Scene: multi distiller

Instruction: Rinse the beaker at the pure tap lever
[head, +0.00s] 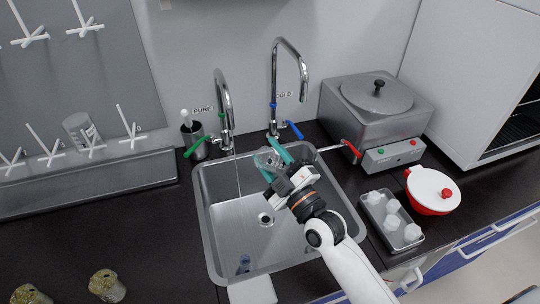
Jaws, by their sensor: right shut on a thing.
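A clear glass beaker (266,159) is in the teal fingers of my right gripper (275,156), held over the back right part of the sink (205,215). The gripper is shut on it. The tap labelled PURE (225,105) stands behind the sink to the left, with its green lever (196,147) pointing left. A thin pale line, which looks like a water stream, runs down from its spout into the sink. The beaker is to the right of this line, apart from it. My left gripper is not in view.
The COLD tap (274,90) with a blue lever (295,130) stands just behind my right gripper. A metal distiller (370,110), a tray (371,212) of white pieces and a red-and-white lidded pot (433,190) are on the right. A drying rack (80,190) is on the left.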

